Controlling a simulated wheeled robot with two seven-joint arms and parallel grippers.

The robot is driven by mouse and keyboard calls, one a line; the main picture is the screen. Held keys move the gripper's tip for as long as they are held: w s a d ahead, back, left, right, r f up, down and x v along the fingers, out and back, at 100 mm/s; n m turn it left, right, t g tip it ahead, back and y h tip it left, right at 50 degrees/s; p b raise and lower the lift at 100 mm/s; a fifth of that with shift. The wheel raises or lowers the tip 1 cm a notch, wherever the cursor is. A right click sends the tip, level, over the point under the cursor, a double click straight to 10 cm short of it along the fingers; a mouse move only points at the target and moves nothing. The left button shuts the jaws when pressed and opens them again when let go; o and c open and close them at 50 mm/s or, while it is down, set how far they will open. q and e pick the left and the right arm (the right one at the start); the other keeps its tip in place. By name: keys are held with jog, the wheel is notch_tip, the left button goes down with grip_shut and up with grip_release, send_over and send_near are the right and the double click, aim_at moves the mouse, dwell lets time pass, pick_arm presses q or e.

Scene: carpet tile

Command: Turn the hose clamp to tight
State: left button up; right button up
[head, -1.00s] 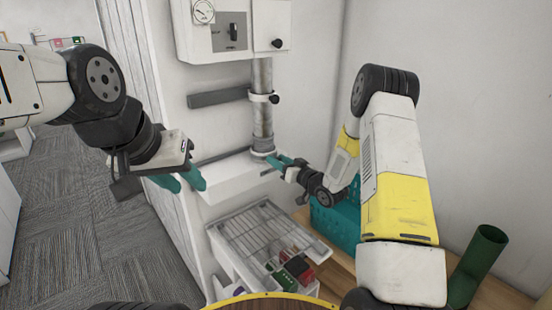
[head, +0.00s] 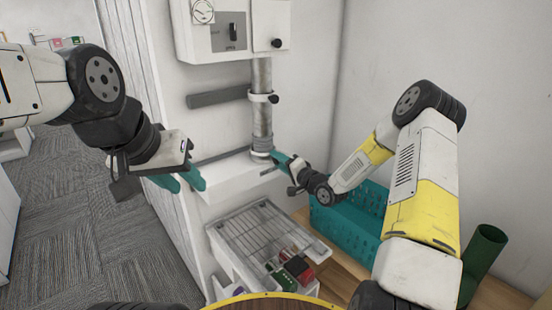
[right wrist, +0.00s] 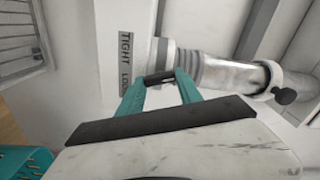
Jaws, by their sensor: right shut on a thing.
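The hose clamp is a pale ring (right wrist: 166,52) around the lower end of the grey ribbed hose (right wrist: 210,70); in the head view the hose (head: 262,144) meets a white wall box. Its short black handle (right wrist: 159,78) sits between the teal fingertips of my right gripper (right wrist: 160,84), which is shut on it. A label (right wrist: 125,55) reading TIGHT and LOOSE lies beside it; the handle is nearer the LOOSE end. In the head view my right gripper (head: 279,161) reaches in from the right and partly covers the clamp. My left gripper (head: 182,181) is open and empty, left of the box.
A pipe bracket with a black knob (head: 274,99) is higher up. A control box (head: 232,32) hangs above. Below are a wire rack (head: 252,228), a bin with small items, a teal basket (head: 352,228) and a green tube (head: 483,258).

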jog(key=m, duration=1.6)
jog(key=shift+f+m, duration=0.25)
jog(key=shift+m, duration=0.15)
jog(key=m, duration=0.5)
jog(key=shift+s+a, duration=0.1)
jog(key=shift+m, duration=0.4)
jog(key=o, duration=1.4)
jog(key=v, duration=0.7)
jog(key=shift+s, duration=0.3)
